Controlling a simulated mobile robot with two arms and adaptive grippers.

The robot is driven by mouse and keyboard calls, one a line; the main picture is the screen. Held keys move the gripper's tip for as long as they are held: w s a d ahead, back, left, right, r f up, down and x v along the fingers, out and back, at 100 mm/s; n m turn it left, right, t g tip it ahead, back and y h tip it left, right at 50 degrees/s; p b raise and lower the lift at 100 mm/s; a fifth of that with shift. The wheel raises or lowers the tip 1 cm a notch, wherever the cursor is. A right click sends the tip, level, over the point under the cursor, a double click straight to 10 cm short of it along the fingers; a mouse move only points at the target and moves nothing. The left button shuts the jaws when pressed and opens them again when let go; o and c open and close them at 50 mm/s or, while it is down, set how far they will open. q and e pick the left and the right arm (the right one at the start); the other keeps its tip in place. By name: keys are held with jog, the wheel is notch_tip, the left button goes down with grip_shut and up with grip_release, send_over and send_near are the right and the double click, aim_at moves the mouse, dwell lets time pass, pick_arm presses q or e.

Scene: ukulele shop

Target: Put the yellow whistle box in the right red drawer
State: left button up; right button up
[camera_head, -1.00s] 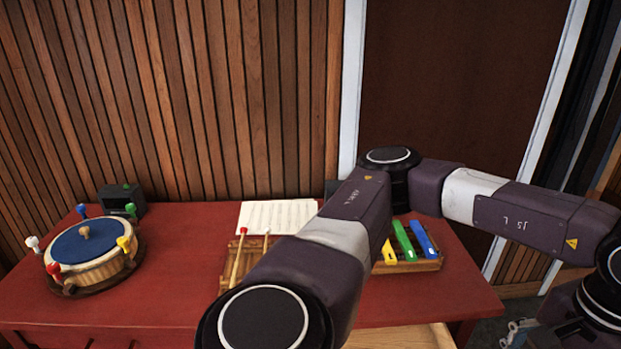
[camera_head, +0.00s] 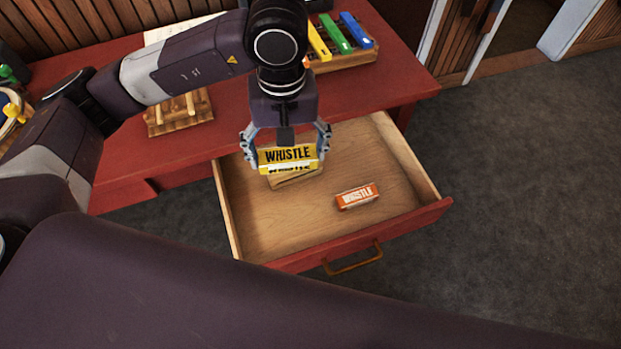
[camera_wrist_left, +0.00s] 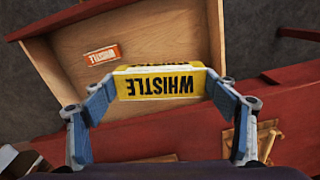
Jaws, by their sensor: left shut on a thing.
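The yellow whistle box (camera_head: 288,156) is between the fingers of my left gripper (camera_head: 288,150), which is shut on it. The box is over the back part of the open right red drawer (camera_head: 410,215); I cannot tell whether it touches the drawer's bottom. In the left wrist view the yellow box (camera_wrist_left: 160,86) spans between the fingertips (camera_wrist_left: 160,92), its lettering upside down. An orange whistle box (camera_head: 357,196) lies on the wooden drawer bottom, and it also shows in the left wrist view (camera_wrist_left: 101,56). My right gripper is not in view.
The red table (camera_head: 240,98) stands behind the drawer. On it are a wooden rack with coloured bars (camera_head: 340,35) and a small wooden stand with sticks (camera_head: 178,112). Grey floor (camera_head: 510,190) lies to the right.

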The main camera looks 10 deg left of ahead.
pick_arm(q)
notch_tip(320, 180, down, 5)
jog(key=s+d+n+b, duration=0.1)
jog(key=d+n, duration=0.1)
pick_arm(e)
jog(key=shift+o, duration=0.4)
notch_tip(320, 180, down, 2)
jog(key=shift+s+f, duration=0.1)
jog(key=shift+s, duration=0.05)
pick_arm(q)
send_over(300, 220)
notch_tip(300, 220, down, 14)
jog(key=shift+f+p, duration=0.1)
jog(key=shift+p, duration=0.25)
notch_tip(300, 220, down, 5)
jog(key=shift+f, duration=0.1)
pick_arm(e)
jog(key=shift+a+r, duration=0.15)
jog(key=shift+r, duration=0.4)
pick_arm(q)
jog(key=shift+f, duration=0.15)
jog(key=o, duration=0.9)
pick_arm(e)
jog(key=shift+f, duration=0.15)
